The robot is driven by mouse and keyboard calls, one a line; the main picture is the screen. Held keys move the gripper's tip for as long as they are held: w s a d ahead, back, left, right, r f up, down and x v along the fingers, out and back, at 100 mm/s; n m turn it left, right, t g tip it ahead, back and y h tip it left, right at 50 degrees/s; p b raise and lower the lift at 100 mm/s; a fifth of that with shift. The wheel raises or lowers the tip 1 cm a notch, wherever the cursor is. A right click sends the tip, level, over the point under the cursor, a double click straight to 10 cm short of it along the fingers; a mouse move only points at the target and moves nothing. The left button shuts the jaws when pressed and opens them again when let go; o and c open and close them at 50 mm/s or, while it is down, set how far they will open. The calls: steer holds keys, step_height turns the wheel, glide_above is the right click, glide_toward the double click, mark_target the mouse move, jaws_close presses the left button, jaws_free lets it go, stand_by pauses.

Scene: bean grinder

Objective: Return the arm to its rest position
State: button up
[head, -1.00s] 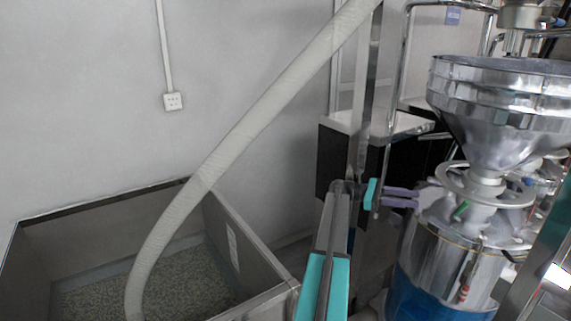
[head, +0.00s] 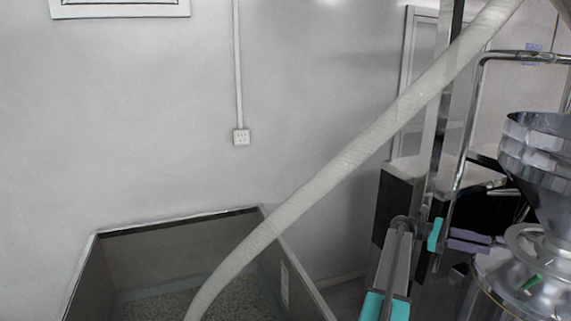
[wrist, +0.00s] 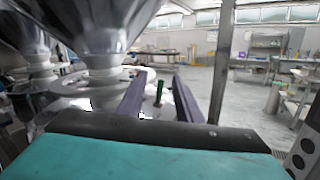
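My arm (head: 393,262), grey with teal covers, reaches forward at the lower right of the head view. My gripper (head: 488,242) has two purple fingers pointing right, toward the steel grinder (head: 520,275). In the wrist view my gripper (wrist: 158,78) is open, its fingers well apart with nothing held between them. A small green handle (wrist: 160,92) shows beyond the gap, apart from the fingers; a green part (head: 532,283) also shows on the grinder in the head view.
A steel funnel hopper (head: 540,165) stands above the grinder, close to my gripper. A thick pale hose (head: 345,155) slants down into an open bin (head: 180,225) of beans at left. Steel frame posts (head: 440,130) rise behind my arm. Open floor (wrist: 245,100) lies to the right in the wrist view.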

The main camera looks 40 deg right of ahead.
steer(key=shift+r+p, duration=0.6)
steer(key=shift+r, duration=0.15)
steer(key=shift+r+p, duration=0.5)
steer(key=shift+r, duration=0.05)
steer(key=shift+f, duration=0.1)
steer(key=shift+s, duration=0.65)
steer(key=shift+s, duration=0.1)
